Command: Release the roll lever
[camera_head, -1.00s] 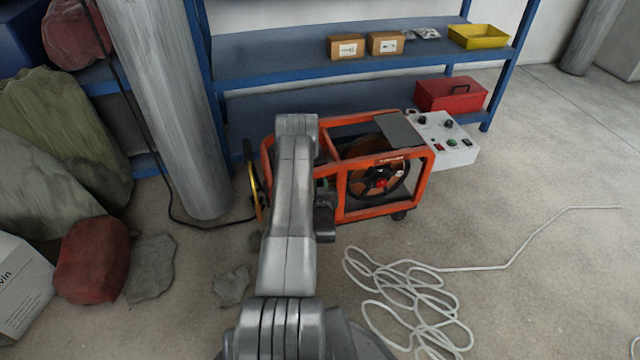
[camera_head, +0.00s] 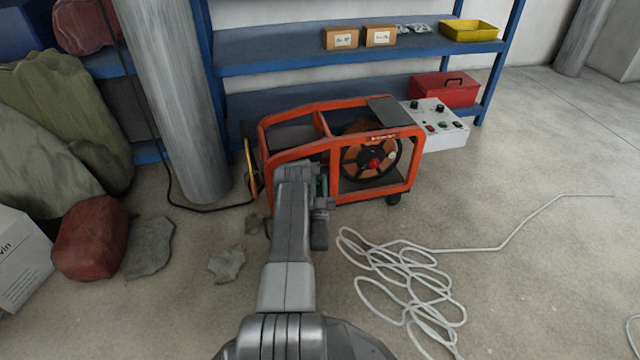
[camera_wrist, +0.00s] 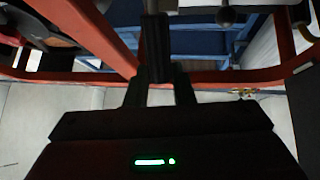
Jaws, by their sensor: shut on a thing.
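The orange-framed machine (camera_head: 390,197) stands on the floor ahead, with a black handwheel (camera_head: 371,160) inside its frame. In the wrist view, my gripper (camera_wrist: 158,80) has its two dark fingers closed around a dark upright bar, which looks like the roll lever (camera_wrist: 154,42). The lever stands close to the orange frame (camera_wrist: 235,76). In the head view, my arm hides the fingers and the lever at the machine's near left side. A dark round knob (camera_wrist: 226,15) shows right of the lever and apart from my fingers.
A white control box (camera_head: 440,138) sits on the machine's right. Blue shelving (camera_head: 290,62) stands behind it. A grey column (camera_head: 190,110) and a dark cable are at left. A loose white rope (camera_head: 405,275) lies on the floor at right.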

